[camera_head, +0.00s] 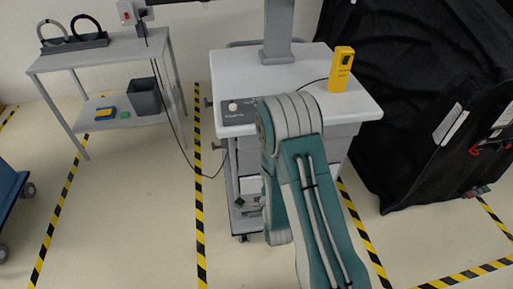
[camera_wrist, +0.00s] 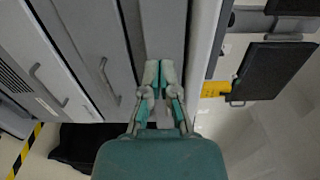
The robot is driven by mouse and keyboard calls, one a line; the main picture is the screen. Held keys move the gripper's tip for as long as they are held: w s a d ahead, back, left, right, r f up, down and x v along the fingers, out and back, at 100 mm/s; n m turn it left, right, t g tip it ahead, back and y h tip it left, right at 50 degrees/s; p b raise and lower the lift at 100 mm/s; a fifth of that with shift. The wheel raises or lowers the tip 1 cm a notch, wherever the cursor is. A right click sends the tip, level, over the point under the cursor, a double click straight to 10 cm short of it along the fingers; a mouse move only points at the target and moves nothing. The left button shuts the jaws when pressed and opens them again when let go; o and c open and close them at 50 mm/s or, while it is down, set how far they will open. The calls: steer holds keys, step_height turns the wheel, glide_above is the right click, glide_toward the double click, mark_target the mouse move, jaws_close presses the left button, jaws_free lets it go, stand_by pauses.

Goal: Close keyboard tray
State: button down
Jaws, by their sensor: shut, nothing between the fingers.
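The cart has a white top (camera_head: 300,75). In the wrist view the cart is turned sideways, with its top edge (camera_wrist: 207,35) right of my gripper. A plain grey panel (camera_wrist: 158,28), perhaps the keyboard tray front, lies just under that top. I cannot tell how far the tray is out. My gripper (camera_wrist: 160,76) is shut and empty, its fingertips in front of this panel; contact is unclear. In the head view my arm hides the gripper and much of the cart front.
Drawers with bar handles (camera_wrist: 107,78) lie beside the panel. A yellow device (camera_head: 341,69) and a small grey box (camera_head: 238,108) sit on the cart top. A black covered cart (camera_head: 425,100) stands close at right. A side table (camera_head: 100,52) stands left, with open floor between.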

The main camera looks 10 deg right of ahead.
mark_target(256, 143)
steer(key=w, duration=1.2)
steer(key=shift+w, duration=0.15)
steer(key=w, duration=0.3)
steer(key=shift+w, duration=0.25)
steer(key=shift+w+r, duration=0.15)
steer(key=shift+w, duration=0.25)
